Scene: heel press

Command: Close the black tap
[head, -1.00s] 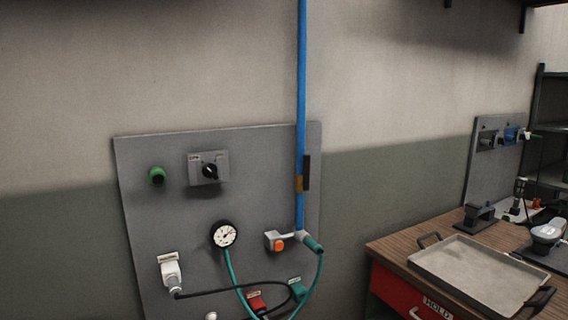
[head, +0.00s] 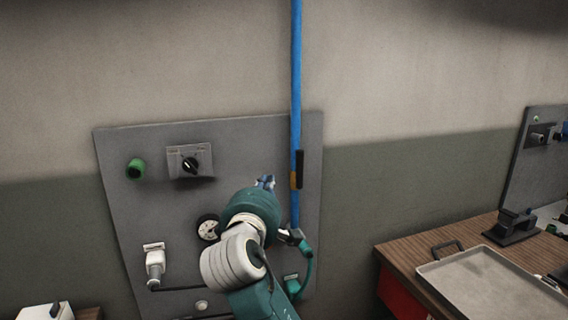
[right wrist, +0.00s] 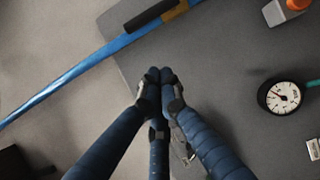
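The black tap (head: 300,166) is a black lever beside a brass-coloured body on the vertical blue pipe (head: 296,90). The lever lies along the pipe. It also shows at the top of the right wrist view (right wrist: 150,14), near the brass part. My right gripper (head: 265,182) is left of the tap in the head view, apart from it. In the right wrist view its dark blue fingers (right wrist: 158,76) meet at the tips, with nothing seen between them. My left gripper is not in view.
The grey panel (head: 240,140) carries a rotary switch (head: 190,163), a green knob (head: 136,168), a gauge (head: 207,228) and hoses. An orange-knobbed fitting (right wrist: 296,4) shows in the right wrist view. A wooden bench (head: 405,248) with a tray (head: 440,275) stands at the right.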

